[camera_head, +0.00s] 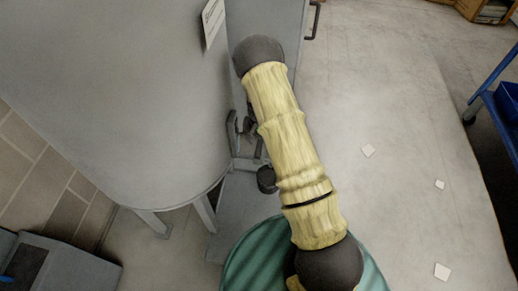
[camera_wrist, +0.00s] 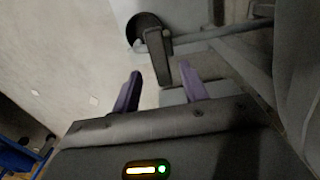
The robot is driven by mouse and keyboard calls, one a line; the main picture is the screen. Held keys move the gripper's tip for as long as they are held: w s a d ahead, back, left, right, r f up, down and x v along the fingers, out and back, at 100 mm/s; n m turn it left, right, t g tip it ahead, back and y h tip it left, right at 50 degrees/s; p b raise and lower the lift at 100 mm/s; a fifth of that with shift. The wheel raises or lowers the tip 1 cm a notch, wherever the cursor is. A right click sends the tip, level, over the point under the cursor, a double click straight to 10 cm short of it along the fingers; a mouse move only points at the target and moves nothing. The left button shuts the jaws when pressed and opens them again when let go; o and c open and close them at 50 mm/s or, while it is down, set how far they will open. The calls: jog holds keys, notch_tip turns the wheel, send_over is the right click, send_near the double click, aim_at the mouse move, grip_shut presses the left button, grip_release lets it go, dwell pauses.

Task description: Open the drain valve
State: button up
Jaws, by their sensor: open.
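A dark grey lever, apparently the drain valve's handle (camera_wrist: 158,58), shows in the wrist view, joined to a grey pipe (camera_wrist: 205,36) with a round black end piece (camera_wrist: 145,30). My gripper (camera_wrist: 162,79) is open, its two purple fingers apart. The lever's lower end appears between the fingertips; I cannot tell whether they touch it. In the head view, the large grey tank (camera_head: 120,90) stands on legs at the left. Dark parts near its lower right side are partly hidden by my arm, and I cannot clearly separate valve and gripper there.
A grey cabinet-like panel (camera_head: 292,25) with a dark handle stands behind the tank. A blue cart (camera_head: 492,95) is at the far right, with cardboard boxes (camera_head: 488,10) at the back right. The pale floor (camera_head: 400,130) between is open, with a few white squares.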

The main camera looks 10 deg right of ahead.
aim_at(259, 147)
notch_tip(259, 147, down, 6)
jog(key=shift+r+b, duration=0.25)
jog(key=shift+b, duration=0.05)
grip_shut()
